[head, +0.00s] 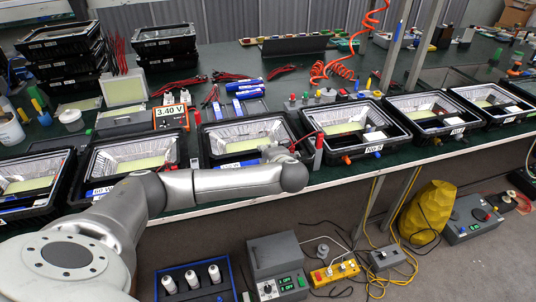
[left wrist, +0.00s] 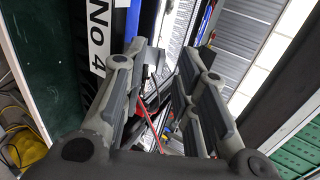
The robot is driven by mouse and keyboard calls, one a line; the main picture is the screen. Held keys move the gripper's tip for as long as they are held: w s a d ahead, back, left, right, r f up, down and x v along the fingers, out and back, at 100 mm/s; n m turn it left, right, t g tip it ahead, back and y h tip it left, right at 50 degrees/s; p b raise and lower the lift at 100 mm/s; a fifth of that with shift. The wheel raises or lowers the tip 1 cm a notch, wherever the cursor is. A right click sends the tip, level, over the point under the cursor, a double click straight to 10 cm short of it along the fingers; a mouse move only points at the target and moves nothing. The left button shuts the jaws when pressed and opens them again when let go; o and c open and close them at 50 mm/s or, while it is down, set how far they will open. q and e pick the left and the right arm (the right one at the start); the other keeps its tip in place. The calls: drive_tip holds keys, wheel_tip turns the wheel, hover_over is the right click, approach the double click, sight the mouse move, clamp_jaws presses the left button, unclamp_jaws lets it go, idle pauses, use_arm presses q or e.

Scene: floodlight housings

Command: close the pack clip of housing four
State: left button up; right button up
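Housing four (head: 209,146) is a black open frame with a shiny reflector and a pale yellow-green panel, at the middle of the bench row. Its white "No 4" label (left wrist: 97,42) shows on the black rim in the left wrist view. My left gripper (head: 275,151) is over the housing's front right corner. In the left wrist view its fingers (left wrist: 160,66) stand apart. Between and beyond them are red and black leads (left wrist: 152,122) and a small grey piece (left wrist: 152,58); I cannot tell whether this is the pack clip. My right gripper is not in view.
Housing "No 5" (head: 374,150) stands close on the right, with a red-tipped post (head: 319,143) between. More housings line the bench edge on both sides. A 3.40 V meter (head: 170,116) and blue packs (head: 245,86) lie behind.

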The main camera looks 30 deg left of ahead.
use_arm(q)
drive_tip(key=shift+c, duration=0.2)
clamp_jaws()
